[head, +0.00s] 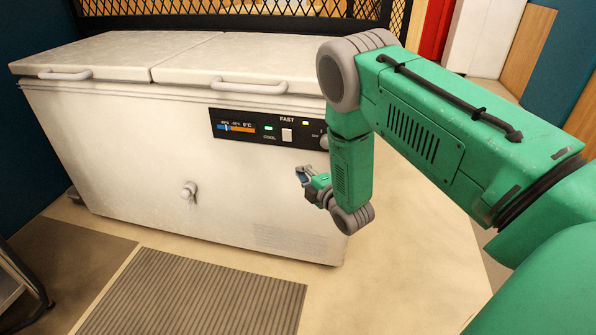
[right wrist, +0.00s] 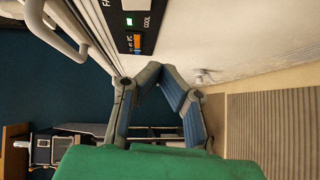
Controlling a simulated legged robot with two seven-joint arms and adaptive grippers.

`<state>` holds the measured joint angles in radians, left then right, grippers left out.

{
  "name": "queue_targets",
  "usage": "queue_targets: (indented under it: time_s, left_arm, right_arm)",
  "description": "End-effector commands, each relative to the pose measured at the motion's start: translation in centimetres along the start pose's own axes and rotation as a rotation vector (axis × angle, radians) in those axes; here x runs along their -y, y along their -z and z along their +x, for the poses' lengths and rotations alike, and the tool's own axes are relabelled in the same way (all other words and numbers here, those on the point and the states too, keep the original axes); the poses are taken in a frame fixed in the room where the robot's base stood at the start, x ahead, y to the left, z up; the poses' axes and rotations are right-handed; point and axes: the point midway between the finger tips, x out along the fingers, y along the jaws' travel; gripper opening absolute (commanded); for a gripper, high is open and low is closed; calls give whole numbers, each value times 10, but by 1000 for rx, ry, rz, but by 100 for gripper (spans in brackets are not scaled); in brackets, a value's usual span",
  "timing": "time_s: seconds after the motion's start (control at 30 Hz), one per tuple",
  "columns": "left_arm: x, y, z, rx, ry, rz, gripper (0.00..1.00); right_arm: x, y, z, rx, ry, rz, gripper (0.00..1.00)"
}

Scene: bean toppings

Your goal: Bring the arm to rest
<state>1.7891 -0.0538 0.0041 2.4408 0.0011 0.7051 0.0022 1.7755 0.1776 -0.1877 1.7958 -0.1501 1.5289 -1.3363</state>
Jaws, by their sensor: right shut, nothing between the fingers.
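My right arm, green with grey joints, comes in from the right of the head view and bends down at the elbow. My right gripper (head: 304,176) is in front of the freezer's front face, below the control panel, and points left. In the right wrist view my right gripper (right wrist: 157,68) has its blue-padded fingers meeting at the tips, shut and empty. Whether it touches the freezer cannot be told, but no contact shows. My left gripper is not in view.
The white chest freezer (head: 130,150) has two closed lids with handles (head: 250,87) and a control panel (head: 268,128). A grey ribbed mat (head: 195,295) lies before it. A black mesh barrier (head: 190,20) stands behind. The beige floor (head: 410,260) right of the freezer is clear.

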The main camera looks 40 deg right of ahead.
Motion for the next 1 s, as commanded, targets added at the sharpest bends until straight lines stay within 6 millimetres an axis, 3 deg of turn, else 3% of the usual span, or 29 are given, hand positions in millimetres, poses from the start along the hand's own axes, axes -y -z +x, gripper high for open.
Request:
queue_targets:
  time_s: [0.3, 0.37, 0.47, 0.57, 0.7, 0.9, 1.0]
  left_arm:
    - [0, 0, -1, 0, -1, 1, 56]
    - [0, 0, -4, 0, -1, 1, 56]
    - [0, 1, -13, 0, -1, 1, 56]
    - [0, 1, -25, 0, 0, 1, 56]
    - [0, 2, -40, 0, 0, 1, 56]
    - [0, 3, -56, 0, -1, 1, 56]
    - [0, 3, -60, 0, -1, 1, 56]
  right_arm:
    - [1, 4, -2, 3, 13, 10, 0]
    - [8, 9, -9, 9, 55, 52, 0]
    - [34, 26, -35, 44, 205, 214, 0]
    - [71, 48, -85, 141, 430, 452, 0]
    - [112, 75, -182, 380, 737, 763, 0]
    - [126, 99, -311, 782, 1008, 1017, 0]
    - [122, 105, -353, 936, 1066, 1068, 0]
